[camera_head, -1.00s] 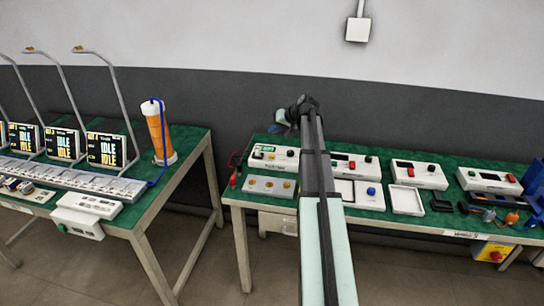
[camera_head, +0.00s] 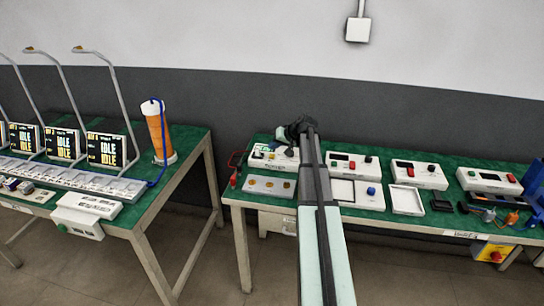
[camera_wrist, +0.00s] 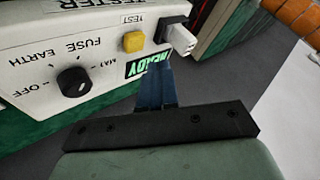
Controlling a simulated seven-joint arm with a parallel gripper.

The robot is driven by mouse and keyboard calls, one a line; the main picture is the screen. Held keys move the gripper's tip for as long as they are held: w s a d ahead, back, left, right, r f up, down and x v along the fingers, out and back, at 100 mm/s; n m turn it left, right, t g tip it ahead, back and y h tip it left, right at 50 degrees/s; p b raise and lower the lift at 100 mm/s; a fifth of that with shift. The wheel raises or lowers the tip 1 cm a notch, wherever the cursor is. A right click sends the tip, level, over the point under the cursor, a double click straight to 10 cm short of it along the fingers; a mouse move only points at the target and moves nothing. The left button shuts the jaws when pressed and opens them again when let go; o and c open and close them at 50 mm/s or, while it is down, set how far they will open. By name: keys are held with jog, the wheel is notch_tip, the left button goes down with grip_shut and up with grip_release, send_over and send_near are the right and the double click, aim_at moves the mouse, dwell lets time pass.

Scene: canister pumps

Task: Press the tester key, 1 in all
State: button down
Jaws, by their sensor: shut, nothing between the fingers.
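The white tester (camera_head: 262,157) stands at the left end of the right-hand bench. In the wrist view the tester (camera_wrist: 30,62) shows upside-down lettering, a black knob (camera_wrist: 74,81), a green READY display (camera_wrist: 140,68) and the yellow tester key (camera_wrist: 134,41) marked TEST. My gripper (camera_wrist: 160,68) is shut and empty. Its blue fingers overlap the display's right end in the wrist view, below and right of the key in the picture, apart from it. In the head view my gripper (camera_head: 281,133) is over the tester's back; its fingertips are hard to make out.
A black socket with a white plug (camera_wrist: 180,38) sits beside the key. In front of the tester lies a grey plate with round brass spots (camera_head: 268,186). Other white instruments (camera_head: 418,174) stand to the right. An orange canister (camera_head: 158,132) stands on the left bench.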

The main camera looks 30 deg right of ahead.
aim_at(274, 156)
jog(key=shift+f, duration=0.6)
jog(key=shift+f, duration=0.2)
dwell(1.6)
jog(key=shift+f, duration=0.25)
jog(key=shift+f, duration=0.45)
dwell(0.9)
jog(key=shift+r, duration=0.9)
jog(key=shift+r, duration=2.5)
